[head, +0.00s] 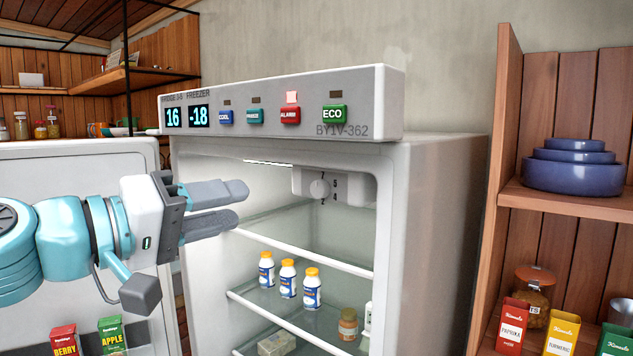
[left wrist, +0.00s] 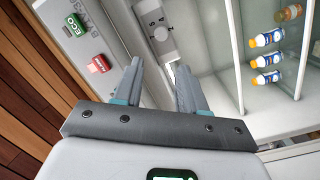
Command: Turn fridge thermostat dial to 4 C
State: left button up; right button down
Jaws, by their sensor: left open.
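The thermostat dial (head: 319,188) is a round white knob on a white housing (head: 358,190) under the fridge's ceiling, with small numbers beside it. It also shows in the left wrist view (left wrist: 160,33), ahead of the fingers. My left gripper (head: 243,204) is open and empty at the fridge's front opening, to the left of the dial and apart from it. In the left wrist view its two fingers (left wrist: 158,80) point toward the dial housing. The dial's exact setting is too small to read. My right gripper is not in view.
The fridge's top panel (head: 290,100) reads 16 and -18, with a lit red alarm button (head: 290,115). Several white bottles (head: 288,278) stand on a shelf below. The open door (head: 80,210) is at left, a wooden shelf (head: 565,200) at right.

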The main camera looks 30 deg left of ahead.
aim_at(315, 189)
pick_arm(q)
jog(key=w+p, duration=0.1)
jog(key=w, duration=0.3)
jog(key=w+d+p, duration=0.1)
jog(key=w, duration=0.3)
jog(key=w+d+p, duration=0.1)
jog(key=w, duration=0.4)
jog(key=shift+d+p, duration=0.15)
jog(key=shift+p, duration=0.2)
jog(key=shift+w+d+f, duration=0.1)
jog(key=shift+w, duration=0.25)
jog(key=shift+s, duration=0.15)
grip_shut()
